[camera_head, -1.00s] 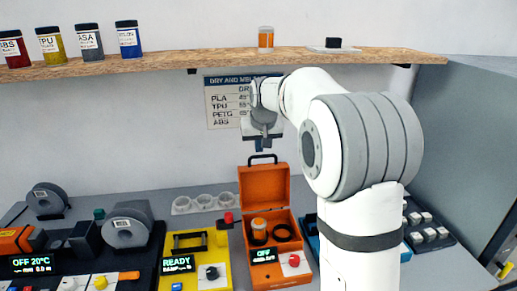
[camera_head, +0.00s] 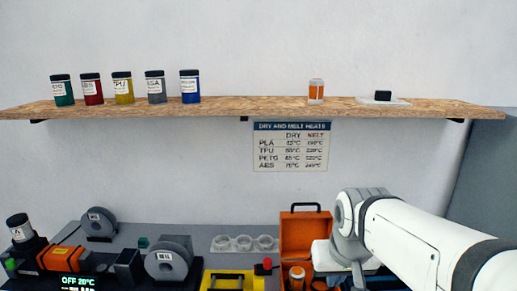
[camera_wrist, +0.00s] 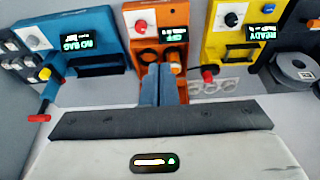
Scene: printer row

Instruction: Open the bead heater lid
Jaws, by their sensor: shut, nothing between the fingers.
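The orange box (camera_head: 297,240), which I take to be the bead heater, has its lid raised upright with a black handle (camera_head: 306,207) on top. An orange jar with a pale lid (camera_head: 297,275) shows in front of the lid. In the wrist view the orange machine (camera_wrist: 142,22) shows its red knob and lit display. My gripper (camera_wrist: 165,70) is shut and empty, with its blue-grey fingers in front of the orange machine. In the head view my gripper (camera_head: 357,280) is just right of the raised lid, partly hidden by my arm. I cannot tell whether it touches anything.
The yellow machine (camera_wrist: 228,40) and blue machine (camera_wrist: 80,30) flank the orange one. Spools (camera_head: 172,262) and a white three-ring holder (camera_head: 243,243) stand to the left. A shelf (camera_head: 240,106) with jars runs above. A printed heat chart (camera_head: 290,147) hangs below it.

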